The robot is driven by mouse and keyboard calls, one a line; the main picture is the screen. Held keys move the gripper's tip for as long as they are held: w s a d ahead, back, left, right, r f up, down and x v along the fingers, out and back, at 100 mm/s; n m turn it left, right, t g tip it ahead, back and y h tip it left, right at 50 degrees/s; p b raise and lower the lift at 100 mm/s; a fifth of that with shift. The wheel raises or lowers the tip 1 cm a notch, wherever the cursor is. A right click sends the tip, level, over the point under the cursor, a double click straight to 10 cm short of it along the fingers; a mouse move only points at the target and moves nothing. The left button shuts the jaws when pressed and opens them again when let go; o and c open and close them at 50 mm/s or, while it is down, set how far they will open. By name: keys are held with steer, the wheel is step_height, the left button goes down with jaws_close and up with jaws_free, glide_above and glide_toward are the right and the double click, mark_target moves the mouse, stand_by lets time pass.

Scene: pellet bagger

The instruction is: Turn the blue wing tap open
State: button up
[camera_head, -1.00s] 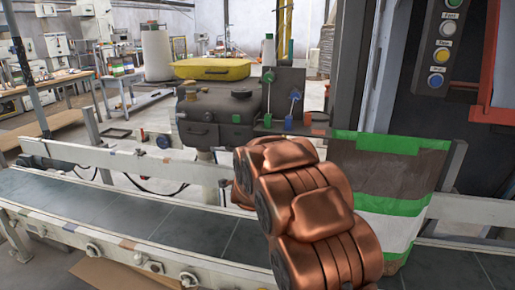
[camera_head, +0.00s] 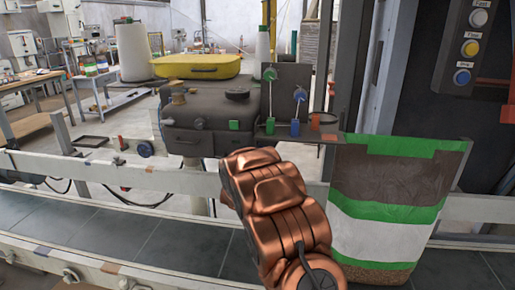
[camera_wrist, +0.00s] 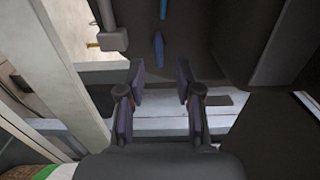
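A small blue winged handle (camera_head: 299,95) is on the dark upright panel (camera_head: 310,75) in the head view, with a blue block (camera_head: 295,128) below it. In the wrist view, a narrow blue piece (camera_wrist: 158,48) lies ahead of my gripper (camera_wrist: 163,78), between the lines of its fingers, and a brighter blue piece (camera_wrist: 163,8) is at the top edge. I cannot tell which of these is the wing. My gripper's two fingers are apart with nothing between them, short of the blue pieces. My copper arm hides the gripper in the head view.
A green handle (camera_head: 270,73) and green block (camera_head: 270,125) sit left of the blue ones. A dark tank (camera_head: 210,120) with a yellow case (camera_head: 195,66) stands left. A pale rail (camera_head: 100,172) crosses in front. A striped bag (camera_head: 390,215) stands close right of my arm.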

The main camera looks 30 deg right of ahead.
steer(key=shift+p+x, duration=0.45)
steer(key=shift+x, duration=2.05)
jaws_close()
